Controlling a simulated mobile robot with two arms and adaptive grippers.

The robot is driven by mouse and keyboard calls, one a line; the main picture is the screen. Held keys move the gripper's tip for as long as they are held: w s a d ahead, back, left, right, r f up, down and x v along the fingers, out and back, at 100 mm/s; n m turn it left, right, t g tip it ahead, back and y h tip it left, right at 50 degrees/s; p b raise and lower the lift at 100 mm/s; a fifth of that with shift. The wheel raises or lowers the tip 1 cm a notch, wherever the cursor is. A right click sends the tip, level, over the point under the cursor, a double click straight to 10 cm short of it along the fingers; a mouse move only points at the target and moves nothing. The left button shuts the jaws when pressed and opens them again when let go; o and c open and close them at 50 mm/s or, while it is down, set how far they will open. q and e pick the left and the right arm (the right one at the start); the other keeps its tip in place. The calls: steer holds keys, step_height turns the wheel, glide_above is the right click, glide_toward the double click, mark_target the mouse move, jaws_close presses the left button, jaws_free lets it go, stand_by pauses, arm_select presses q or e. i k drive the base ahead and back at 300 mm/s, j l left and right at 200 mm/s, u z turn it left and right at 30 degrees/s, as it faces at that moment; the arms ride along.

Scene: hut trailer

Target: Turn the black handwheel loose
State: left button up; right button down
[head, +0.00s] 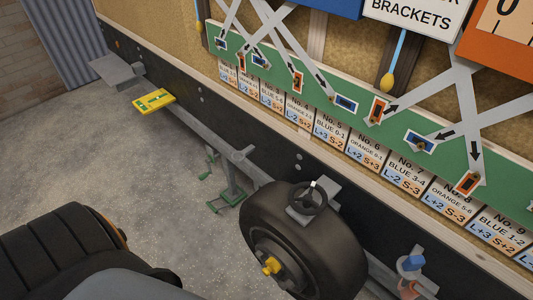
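The black handwheel (309,199) is right of centre in the head view, a small dark ring with a hub and spokes. It sits on a grey bracket (297,212) at the top of a large black tyre (341,254). A short, pale upright piece shows at the far side of its rim. Nothing is touching the handwheel. Neither of my grippers shows in this view, so I cannot see how they stand.
A grey rail runs along the dark lower wall, with a yellow plate (154,101) and a green stand (228,199). A yellow knob (271,266) is on the tyre's hub. A blue-topped fitting (413,263) stands right.

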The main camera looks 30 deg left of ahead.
mark_target(308, 199)
steer(key=i+u, duration=0.1)
steer(key=u, duration=0.55)
steer(key=j+z, duration=0.2)
steer(key=z, duration=0.5)
steer(key=i+j+z, duration=0.1)
steer(key=j+z, duration=0.4)
steer(key=j, duration=0.5)
steer(key=j+z, duration=0.5)
steer(key=j, duration=0.45)
